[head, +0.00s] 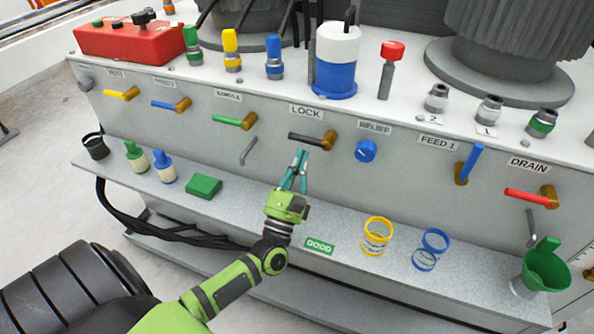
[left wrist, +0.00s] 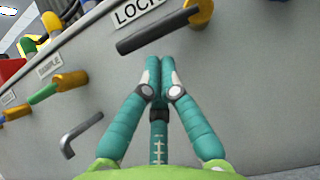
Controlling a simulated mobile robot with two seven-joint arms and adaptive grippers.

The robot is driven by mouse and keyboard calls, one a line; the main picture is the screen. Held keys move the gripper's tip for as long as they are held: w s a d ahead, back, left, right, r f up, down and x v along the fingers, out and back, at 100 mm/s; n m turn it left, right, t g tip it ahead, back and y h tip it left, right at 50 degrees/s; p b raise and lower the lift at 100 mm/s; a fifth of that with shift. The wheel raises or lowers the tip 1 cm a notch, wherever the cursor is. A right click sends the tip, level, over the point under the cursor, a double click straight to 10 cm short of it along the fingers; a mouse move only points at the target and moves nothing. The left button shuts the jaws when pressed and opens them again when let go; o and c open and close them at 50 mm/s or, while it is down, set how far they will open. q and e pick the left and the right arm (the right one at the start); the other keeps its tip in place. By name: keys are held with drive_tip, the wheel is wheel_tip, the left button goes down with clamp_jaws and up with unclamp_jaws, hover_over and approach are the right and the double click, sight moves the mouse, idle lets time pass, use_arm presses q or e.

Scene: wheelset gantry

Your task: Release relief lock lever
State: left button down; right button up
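The lock lever has a black handle (head: 306,138) and a brass body (head: 328,140), under a LOCK label (head: 306,112) on the grey panel. The handle points left, nearly level. It also shows at the top of the left wrist view (left wrist: 158,29). My left gripper (head: 301,153) has teal fingers, with their tips together and nothing seen between them. The tips are just below the black handle, with a small gap visible in the left wrist view (left wrist: 160,64). The blue relief knob (head: 366,151) sits right of the lever, under a RELIEF label (head: 375,127). My right gripper is not in view.
A green-handled lever (head: 234,122) and a bent grey rod (head: 248,151) are left of the lock lever. A blue lever (head: 472,162) and a red drain lever (head: 527,197) are to the right. The shelf (head: 340,222) below holds small parts, including a yellow spring (head: 377,235).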

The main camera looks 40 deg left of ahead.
use_arm(q)
drive_tip(key=shift+r, duration=0.35)
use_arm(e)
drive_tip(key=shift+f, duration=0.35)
use_arm(q)
drive_tip(key=shift+a+r+m+h, duration=0.15)
drive_tip(key=shift+m+h, duration=0.25)
drive_tip(key=shift+m, duration=0.2)
drive_tip(key=shift+r+m+h, duration=0.1)
drive_tip(key=shift+m+h, duration=0.3)
drive_tip(key=shift+m, duration=0.1)
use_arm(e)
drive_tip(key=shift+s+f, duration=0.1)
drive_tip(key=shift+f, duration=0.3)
use_arm(q)
drive_tip(key=shift+h, duration=0.3)
drive_tip(key=shift+a+r+m+h+p, duration=0.1)
drive_tip(key=shift+r+m+h+p, duration=0.1)
drive_tip(key=shift+m+h+p, duration=0.35)
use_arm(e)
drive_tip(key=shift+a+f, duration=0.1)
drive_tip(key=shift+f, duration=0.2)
